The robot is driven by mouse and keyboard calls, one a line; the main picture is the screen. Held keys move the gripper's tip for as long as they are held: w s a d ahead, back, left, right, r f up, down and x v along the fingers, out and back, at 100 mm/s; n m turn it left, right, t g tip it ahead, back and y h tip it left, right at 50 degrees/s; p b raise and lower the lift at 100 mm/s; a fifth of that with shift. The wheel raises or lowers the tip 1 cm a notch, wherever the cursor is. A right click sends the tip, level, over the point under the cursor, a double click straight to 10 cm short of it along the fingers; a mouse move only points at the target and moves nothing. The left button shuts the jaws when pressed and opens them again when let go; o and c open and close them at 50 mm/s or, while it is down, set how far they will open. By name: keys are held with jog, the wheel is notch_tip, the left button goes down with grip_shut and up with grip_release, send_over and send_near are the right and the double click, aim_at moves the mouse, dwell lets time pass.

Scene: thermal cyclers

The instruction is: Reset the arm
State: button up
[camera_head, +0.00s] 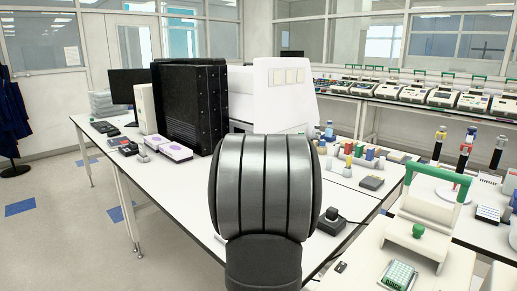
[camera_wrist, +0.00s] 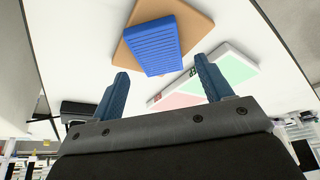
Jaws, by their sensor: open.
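My gripper (camera_wrist: 162,68) shows in the wrist view with its two blue fingers spread wide apart. Nothing is held between them. Beyond the fingertips a blue ribbed block (camera_wrist: 152,43) lies on a tan board (camera_wrist: 197,27). In the head view, a grey segment of my arm fills the lower middle, and my gripper does not show there. A pale thermal cycler (camera_head: 413,233) with a green handle stands at the lower right.
A flat pink, green and white item (camera_wrist: 225,72) lies beside the board in the wrist view. In the head view, a black box-shaped unit (camera_head: 188,105) and a white instrument (camera_head: 280,95) stand on the bench. Several coloured-cap bottles (camera_head: 360,152) stand behind my arm.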

notch_tip(320, 180, down, 2)
jog(key=v, duration=1.2)
jog(key=x, duration=1.2)
jog(key=shift+s, duration=0.1)
jog(key=shift+w+r, duration=0.1)
jog(key=shift+w, duration=0.1)
notch_tip(320, 180, up, 4)
jog(key=shift+s+f, duration=0.1)
jog(key=s+d+r+m+h, duration=0.1)
jog(key=s+d+r+m, duration=0.2)
jog(key=s+d, duration=0.5)
jog(key=s+d+r+m+g+h, duration=0.1)
jog(key=s+d+r+m, duration=0.2)
jog(key=d, duration=1.4)
jog(key=s+d+r+m+h, duration=0.1)
jog(key=s+d+r+m, duration=0.2)
jog(key=s+d+r, duration=0.5)
jog(key=s+d, duration=0.5)
jog(key=s, duration=0.2)
jog(key=shift+s+r, duration=0.2)
